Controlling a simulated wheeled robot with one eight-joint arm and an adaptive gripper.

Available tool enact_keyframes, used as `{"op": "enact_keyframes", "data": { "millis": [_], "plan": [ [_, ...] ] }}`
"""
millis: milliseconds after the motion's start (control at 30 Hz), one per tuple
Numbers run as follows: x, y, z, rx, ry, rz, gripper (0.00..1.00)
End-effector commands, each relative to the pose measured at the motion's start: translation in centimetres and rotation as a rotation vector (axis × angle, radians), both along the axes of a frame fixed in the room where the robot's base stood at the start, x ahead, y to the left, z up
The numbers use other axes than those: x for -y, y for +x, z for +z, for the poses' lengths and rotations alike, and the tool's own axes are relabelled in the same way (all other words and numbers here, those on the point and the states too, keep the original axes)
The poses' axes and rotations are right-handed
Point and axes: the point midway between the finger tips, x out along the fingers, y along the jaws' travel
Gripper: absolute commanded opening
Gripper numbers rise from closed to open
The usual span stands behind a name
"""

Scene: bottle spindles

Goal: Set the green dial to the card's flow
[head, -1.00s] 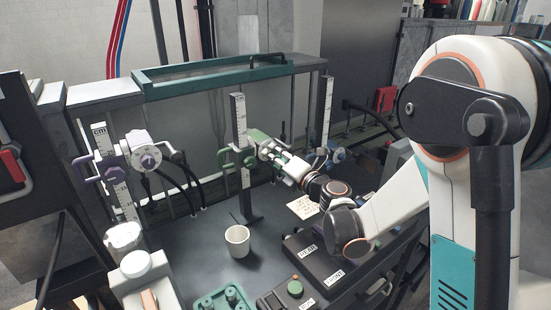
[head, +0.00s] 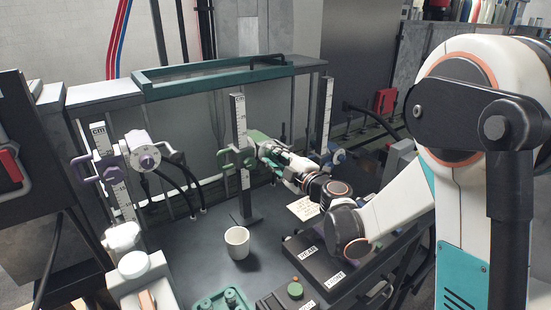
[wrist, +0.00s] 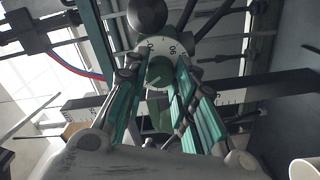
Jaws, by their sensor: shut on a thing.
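The green dial (wrist: 160,72) is a green knob in front of a white ring with printed numbers (wrist: 168,45) in the wrist view. It belongs to the green-clamped unit (head: 258,140) on the middle scale post. My gripper (wrist: 158,82) is shut on the green knob, one finger on either side; in the head view my gripper (head: 268,152) reaches it from the right and hides most of the dial. A pale line shows on the knob, but its exact reading is unclear.
A purple-clamped unit with a dial (head: 147,158) stands at left, and a blue one (head: 338,156) at right. A white cup (head: 237,242) stands on the bench. Labelled black boxes (head: 312,262) and a green tray (head: 222,300) are at the front.

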Motion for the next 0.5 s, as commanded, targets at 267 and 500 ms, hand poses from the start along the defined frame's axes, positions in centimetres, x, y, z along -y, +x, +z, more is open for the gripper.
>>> {"op": "enact_keyframes", "data": {
  "millis": [267,500],
  "plan": [
    [-0.01,-0.01,0.02,-0.081,0.141,0.0,0.01],
    [-0.01,-0.01,0.03,-0.115,0.199,0.0,0.01]
  ]
}}
